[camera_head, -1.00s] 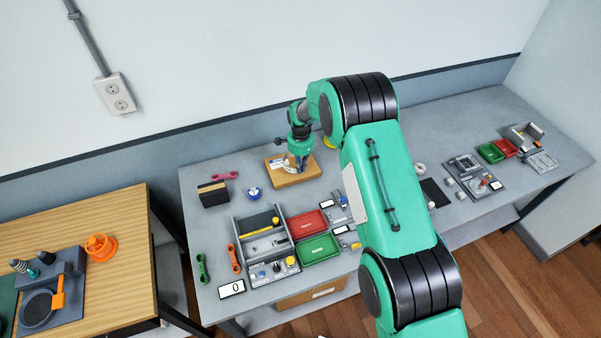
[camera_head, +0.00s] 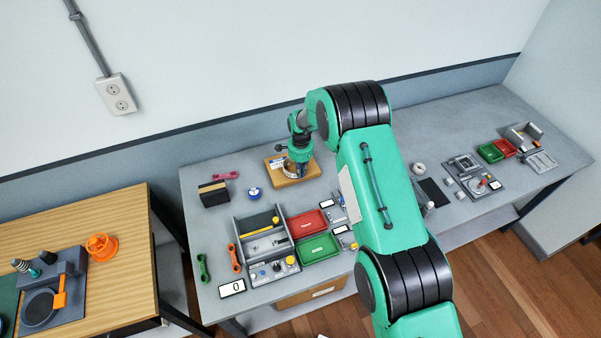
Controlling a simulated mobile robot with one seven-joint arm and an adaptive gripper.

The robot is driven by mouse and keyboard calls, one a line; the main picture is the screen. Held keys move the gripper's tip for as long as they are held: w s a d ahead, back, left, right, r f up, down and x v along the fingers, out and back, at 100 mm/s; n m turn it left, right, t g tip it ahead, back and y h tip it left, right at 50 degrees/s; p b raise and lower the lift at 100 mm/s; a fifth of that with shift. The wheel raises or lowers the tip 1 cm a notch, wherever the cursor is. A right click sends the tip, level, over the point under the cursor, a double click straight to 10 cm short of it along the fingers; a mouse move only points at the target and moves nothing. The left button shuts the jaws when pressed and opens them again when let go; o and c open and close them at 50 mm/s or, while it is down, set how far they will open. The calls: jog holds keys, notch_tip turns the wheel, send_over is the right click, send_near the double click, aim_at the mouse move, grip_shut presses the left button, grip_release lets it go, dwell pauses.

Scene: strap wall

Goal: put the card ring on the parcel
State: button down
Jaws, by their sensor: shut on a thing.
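The parcel (camera_head: 308,173) is a flat brown box with a white label, lying at the back of the grey bench. My gripper (camera_head: 293,175) points down over the parcel's middle. It is shut on a pale ring, the card ring (camera_head: 289,174), of which only a part shows beside the fingers. The ring is at or just above the parcel's top; I cannot tell whether they touch. The wrist and fingers hide much of the ring and part of the parcel.
Left of the parcel are a blue-and-white round item (camera_head: 253,192) and a black block (camera_head: 213,194). In front stand a grey divided tray (camera_head: 240,226), a red bin (camera_head: 308,223) and a green bin (camera_head: 318,248). Bare bench lies between the parcel and the bins.

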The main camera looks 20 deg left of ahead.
jog(key=shift+f, duration=0.15)
jog(key=c, duration=1.9)
grip_release()
jog(key=shift+c, duration=0.2)
notch_tip(320, 180, up, 12)
jog(key=b, duration=0.1)
jog(key=shift+r, duration=0.25)
